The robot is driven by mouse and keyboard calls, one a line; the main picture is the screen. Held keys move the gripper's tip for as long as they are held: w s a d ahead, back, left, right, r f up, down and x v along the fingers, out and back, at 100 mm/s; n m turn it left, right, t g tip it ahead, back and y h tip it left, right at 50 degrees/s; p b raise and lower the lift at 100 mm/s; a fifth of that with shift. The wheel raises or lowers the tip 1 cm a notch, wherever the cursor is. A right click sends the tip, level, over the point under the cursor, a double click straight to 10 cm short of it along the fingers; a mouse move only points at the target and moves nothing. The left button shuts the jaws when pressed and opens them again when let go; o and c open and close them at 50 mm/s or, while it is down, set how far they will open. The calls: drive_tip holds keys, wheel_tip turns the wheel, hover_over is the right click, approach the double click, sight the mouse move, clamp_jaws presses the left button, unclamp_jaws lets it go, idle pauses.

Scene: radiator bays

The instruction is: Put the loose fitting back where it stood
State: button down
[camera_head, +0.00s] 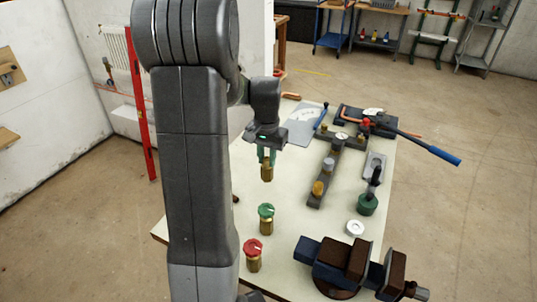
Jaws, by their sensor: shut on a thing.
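My gripper (267,157) is shut on a brass fitting (267,173) and holds it above the pale table top. A green-capped brass fitting (266,219) and a red-capped brass fitting (252,256) stand upright on the table, nearer to the camera. The picture does not show which spot the held fitting came from.
A vise (348,262) fills the near right of the table (290,215). A white ring (355,228), a green-based tool (368,203) and a blue-handled tool (430,148) are on the right. Clear table lies between the capped fittings and the rail. My arm hides the left part.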

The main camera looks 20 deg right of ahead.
drive_tip(key=shift+f+b, duration=3.5)
drive_tip(key=shift+f, duration=1.65)
drive_tip(key=c, duration=1.1)
unclamp_jaws()
drive_tip(key=shift+c, duration=0.2)
